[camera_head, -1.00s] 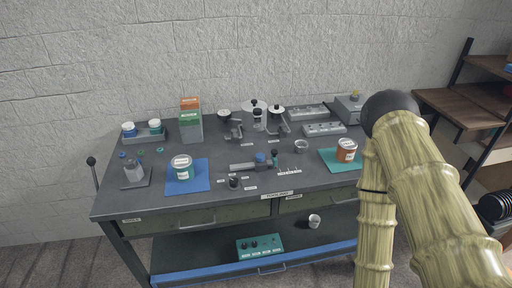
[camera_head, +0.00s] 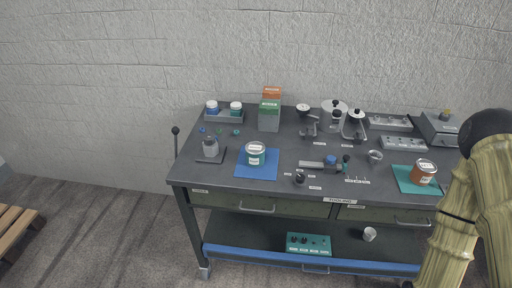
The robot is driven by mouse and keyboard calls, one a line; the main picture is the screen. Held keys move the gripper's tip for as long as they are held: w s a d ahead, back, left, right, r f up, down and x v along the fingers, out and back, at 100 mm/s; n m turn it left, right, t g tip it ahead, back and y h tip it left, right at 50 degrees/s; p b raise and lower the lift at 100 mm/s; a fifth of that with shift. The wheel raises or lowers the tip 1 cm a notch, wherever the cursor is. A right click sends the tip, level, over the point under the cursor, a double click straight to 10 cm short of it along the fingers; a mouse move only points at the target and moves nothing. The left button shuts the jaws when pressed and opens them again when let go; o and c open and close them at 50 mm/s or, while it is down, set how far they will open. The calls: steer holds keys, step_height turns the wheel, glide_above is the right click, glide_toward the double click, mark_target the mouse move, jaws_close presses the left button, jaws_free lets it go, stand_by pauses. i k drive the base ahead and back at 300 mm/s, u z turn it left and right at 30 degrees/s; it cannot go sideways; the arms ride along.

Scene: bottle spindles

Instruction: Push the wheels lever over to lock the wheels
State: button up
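A thin upright lever with a round dark knob (camera_head: 175,131) stands at the left end of the grey workbench (camera_head: 228,182). Its shaft runs down beside the bench's left edge, and its lower end is hard to make out. I cannot read any label on it, so I cannot confirm that it is the wheels lever. A small pale wheel (camera_head: 204,272) shows under the front left leg. My arm, yellowish with a dark round joint, is at the far right, well away from the lever. My gripper is out of view.
The bench top holds jars, a blue mat (camera_head: 243,172), a green mat (camera_head: 405,187), boxes and metal fittings. Two drawers sit under it, above a lower shelf with a green box (camera_head: 309,243). Floor left of the bench is open up to a wooden slatted piece (camera_head: 14,225).

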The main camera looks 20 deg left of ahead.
mark_target(175, 130)
steer(key=u, duration=1.9)
steer(key=k, duration=0.3)
steer(key=u, duration=0.25)
